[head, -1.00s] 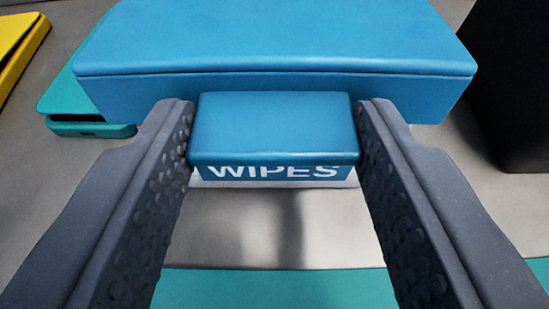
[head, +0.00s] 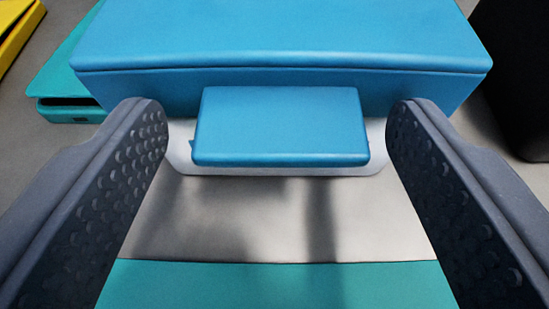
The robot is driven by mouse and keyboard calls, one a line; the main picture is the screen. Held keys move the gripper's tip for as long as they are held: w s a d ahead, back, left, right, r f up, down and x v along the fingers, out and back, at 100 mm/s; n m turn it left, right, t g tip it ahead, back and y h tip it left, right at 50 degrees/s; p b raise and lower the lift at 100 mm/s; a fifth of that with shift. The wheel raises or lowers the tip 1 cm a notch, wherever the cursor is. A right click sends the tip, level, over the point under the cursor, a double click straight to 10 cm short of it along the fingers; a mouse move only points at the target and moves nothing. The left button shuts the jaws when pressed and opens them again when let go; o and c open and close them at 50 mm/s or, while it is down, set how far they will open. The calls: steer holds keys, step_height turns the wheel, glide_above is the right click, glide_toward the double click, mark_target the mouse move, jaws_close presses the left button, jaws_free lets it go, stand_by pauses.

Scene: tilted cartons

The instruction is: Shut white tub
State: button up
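A small block-shaped blue lid or flap (head: 280,125) is in the middle of the view. A white rim, apparently the white tub (head: 280,171), shows at its sides and below its near edge. I cannot tell whether it is fully shut. My gripper (head: 272,125) is open, with one dark finger on each side of the blue piece and a gap on both sides. It holds nothing. The tub's lower body is hidden from this high angle.
A large blue box (head: 280,40) stands directly behind the blue piece. A teal carton (head: 70,85) is at the left, with a yellow one (head: 15,40) beyond it. A black block (head: 515,80) stands at the right.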

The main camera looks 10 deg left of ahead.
steer(key=shift+s, duration=0.1)
steer(key=p+v, duration=0.2)
steer(key=v, duration=1.1)
steer(key=shift+s+p, duration=0.3)
steer(key=shift+r, duration=0.1)
steer(key=d+r+p, duration=0.3)
steer(key=d+r, duration=0.6)
steer(key=r, duration=0.4)
steer(key=s+d+r+m+t+h+p, duration=0.1)
steer(key=d+r+p, duration=0.1)
steer(key=d+r, duration=0.8)
steer(key=s+d+r+p, duration=0.1)
steer(key=d+r+p, duration=0.2)
steer(key=d+r, duration=0.6)
step_height(320, 180, up, 8)
steer(key=shift+s+d+f+t+h+p, duration=0.2)
steer(key=shift+s+d+t+h+p, duration=0.1)
steer(key=shift+d+t, duration=0.1)
